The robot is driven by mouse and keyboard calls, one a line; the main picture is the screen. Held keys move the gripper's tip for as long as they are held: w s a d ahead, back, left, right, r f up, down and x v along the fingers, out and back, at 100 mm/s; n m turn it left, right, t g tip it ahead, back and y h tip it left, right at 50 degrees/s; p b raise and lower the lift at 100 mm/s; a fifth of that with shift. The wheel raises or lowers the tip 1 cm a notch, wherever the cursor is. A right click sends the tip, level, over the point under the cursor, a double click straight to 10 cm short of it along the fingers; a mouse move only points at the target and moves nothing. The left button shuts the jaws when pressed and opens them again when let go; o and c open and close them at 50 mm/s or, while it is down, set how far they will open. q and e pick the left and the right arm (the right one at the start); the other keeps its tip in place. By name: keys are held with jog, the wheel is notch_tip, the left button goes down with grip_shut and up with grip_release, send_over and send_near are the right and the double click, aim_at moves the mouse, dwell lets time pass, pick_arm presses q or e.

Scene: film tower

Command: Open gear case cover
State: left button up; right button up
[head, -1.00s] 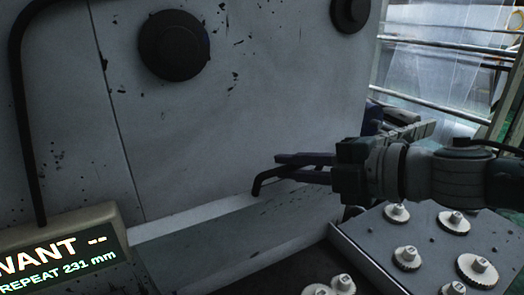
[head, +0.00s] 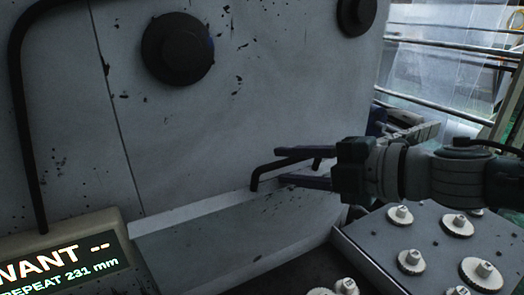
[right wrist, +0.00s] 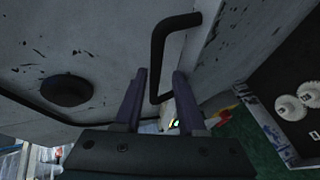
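The gear case cover (head: 215,125) is a large worn pale panel, seen at an angle in the head view. A black bar handle (head: 257,178) is near its lower right; it also shows in the right wrist view (right wrist: 157,60). My right gripper (head: 290,167) is at this handle, its dark purple fingers apart, one above the bar and one below. In the right wrist view, the handle's near end lies between the spread fingers (right wrist: 160,95), with gaps on both sides. I cannot tell whether the cover is ajar. My left gripper is out of view.
A display box (head: 65,250) stands at lower left, beside a black pipe (head: 22,120). Black round knobs (head: 178,48) stick out from the panel. A grey tray (head: 440,235) with several white gears lies below my right arm. A railing is behind at right.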

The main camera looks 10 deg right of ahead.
jog(key=shift+d+f, duration=0.1)
jog(key=shift+f, duration=0.05)
jog(key=v, duration=1)
